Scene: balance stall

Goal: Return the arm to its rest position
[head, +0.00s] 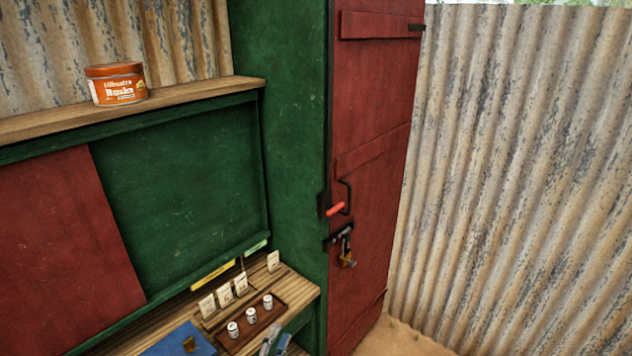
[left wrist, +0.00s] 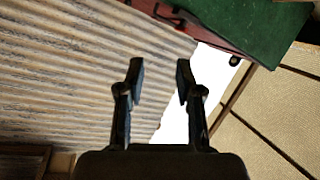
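My left gripper (left wrist: 160,76) fills the lower middle of the left wrist view. Its two dark fingers stand apart with nothing between them, so it is open and empty. In the head view only a small grey part of it (head: 274,343) shows at the bottom edge, just in front of the wooden counter (head: 303,290). Most of the left arm is out of the picture. My right gripper is in neither view.
A dark tray (head: 284,309) with several small white weights, upright cards (head: 224,296) and a blue mat (head: 172,345) lie on the counter. An orange tin (head: 116,84) stands on the shelf (head: 190,97). A red door (head: 372,130) with a padlock (head: 346,252) is right of the counter.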

